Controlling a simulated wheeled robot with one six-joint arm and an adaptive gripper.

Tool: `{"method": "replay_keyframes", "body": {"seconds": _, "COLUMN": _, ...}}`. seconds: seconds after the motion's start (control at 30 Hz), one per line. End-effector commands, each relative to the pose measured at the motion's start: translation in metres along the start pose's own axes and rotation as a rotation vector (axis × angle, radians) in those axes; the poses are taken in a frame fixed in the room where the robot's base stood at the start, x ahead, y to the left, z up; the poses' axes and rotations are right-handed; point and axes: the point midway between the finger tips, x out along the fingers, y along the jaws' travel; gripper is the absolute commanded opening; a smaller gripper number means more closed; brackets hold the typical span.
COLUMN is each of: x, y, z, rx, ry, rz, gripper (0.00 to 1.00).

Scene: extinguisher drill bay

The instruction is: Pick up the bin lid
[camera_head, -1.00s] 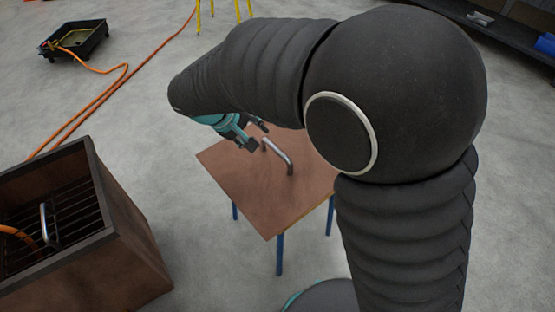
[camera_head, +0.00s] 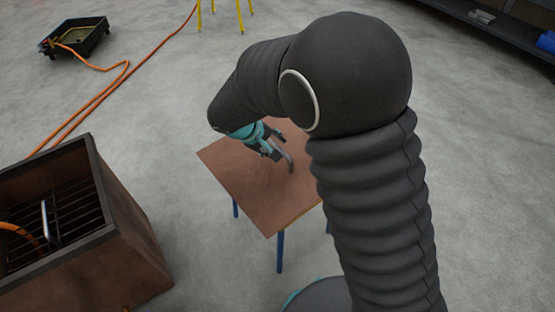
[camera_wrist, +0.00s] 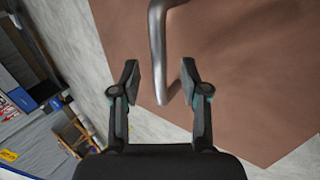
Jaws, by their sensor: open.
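The bin lid (camera_head: 245,188) looks like a flat brown square plate with a bent metal bar handle (camera_head: 291,163) on top. It lies on a stand with blue legs (camera_head: 280,252). My gripper (camera_head: 275,153) is open at the handle, above the lid. In the wrist view the lid (camera_wrist: 245,75) fills the right side, and the handle (camera_wrist: 157,45) runs down between the two open fingers (camera_wrist: 160,70). Neither finger clearly touches it. My arm hides the lid's far right part in the head view.
A brown open box (camera_head: 125,235) with a dark grate inside stands at the left. An orange hose (camera_head: 110,92) runs over the floor to a black tray (camera_head: 75,38). Yellow legs (camera_head: 213,14) stand at the back. Grey floor around the stand is clear.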

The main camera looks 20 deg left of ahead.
Motion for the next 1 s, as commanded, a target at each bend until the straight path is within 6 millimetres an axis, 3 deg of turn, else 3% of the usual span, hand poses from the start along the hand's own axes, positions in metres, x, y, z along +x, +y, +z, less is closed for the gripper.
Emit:
{"method": "replay_keyframes", "body": {"seconds": 0.17, "x": 0.024, "y": 0.001, "z": 0.0, "rx": 0.0, "ry": -0.002, "rz": 0.0, "gripper": 0.45}}
{"method": "replay_keyframes", "body": {"seconds": 0.4, "x": 0.026, "y": 0.0, "z": 0.0, "rx": -0.001, "ry": 0.0, "rz": 0.0, "gripper": 0.45}}
{"method": "replay_keyframes", "body": {"seconds": 0.6, "x": 0.026, "y": 0.0, "z": 0.0, "rx": -0.001, "ry": 0.0, "rz": 0.0, "gripper": 0.0}}
{"method": "replay_keyframes", "body": {"seconds": 1.0, "x": 0.023, "y": 0.003, "z": -0.001, "rx": 0.0, "ry": 0.003, "rz": 0.002, "gripper": 0.0}}
